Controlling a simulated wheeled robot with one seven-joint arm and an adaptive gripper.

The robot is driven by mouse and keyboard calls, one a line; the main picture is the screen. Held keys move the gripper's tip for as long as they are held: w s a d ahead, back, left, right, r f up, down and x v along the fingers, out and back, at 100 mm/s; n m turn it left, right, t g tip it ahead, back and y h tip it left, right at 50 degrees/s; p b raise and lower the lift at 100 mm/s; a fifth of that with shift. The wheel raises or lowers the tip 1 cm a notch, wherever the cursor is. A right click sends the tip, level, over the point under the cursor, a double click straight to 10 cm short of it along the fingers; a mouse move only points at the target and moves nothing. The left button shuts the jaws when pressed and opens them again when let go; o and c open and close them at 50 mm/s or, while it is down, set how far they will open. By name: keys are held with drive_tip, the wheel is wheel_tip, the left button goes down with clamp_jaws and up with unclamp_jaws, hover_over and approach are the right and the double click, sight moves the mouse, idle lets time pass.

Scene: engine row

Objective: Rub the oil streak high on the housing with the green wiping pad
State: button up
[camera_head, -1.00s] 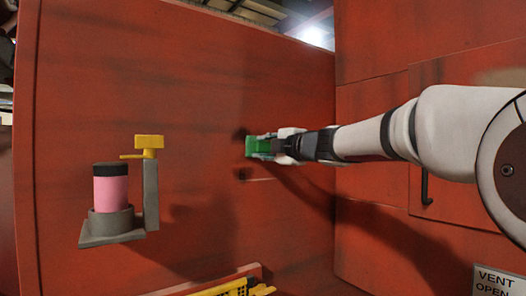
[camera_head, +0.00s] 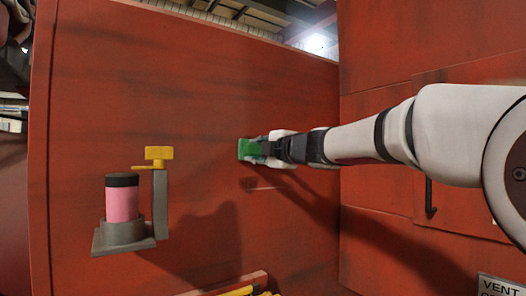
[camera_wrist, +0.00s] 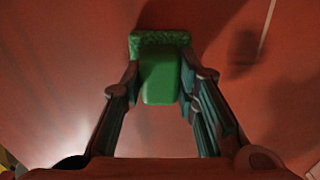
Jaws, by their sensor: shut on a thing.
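My gripper (camera_head: 259,149) is shut on the green wiping pad (camera_head: 245,149) and holds it at the red housing panel (camera_head: 130,80) in the head view. In the wrist view the pad (camera_wrist: 160,75) sits between both fingers, with its wider textured end (camera_wrist: 160,39) farthest from me. Its far face lies against or very near the panel; I cannot tell whether it touches. No clear oil streak shows around the pad, and the panel right behind it is hidden. A dark patch (camera_wrist: 242,50) right of the pad may be a shadow.
A grey bracket (camera_head: 124,238) holds a pink cylinder (camera_head: 122,203) with a dark top, beside a yellow handle (camera_head: 159,153). A yellow item (camera_head: 240,292) lies on a ledge below. A black door handle (camera_head: 430,197) is at right.

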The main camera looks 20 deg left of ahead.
drive_tip(key=shift+s+a, duration=1.3)
drive_tip(key=shift+s, duration=0.15)
drive_tip(key=shift+v, duration=3.05)
drive_tip(key=v, duration=0.3)
drive_tip(key=shift+w, duration=0.1)
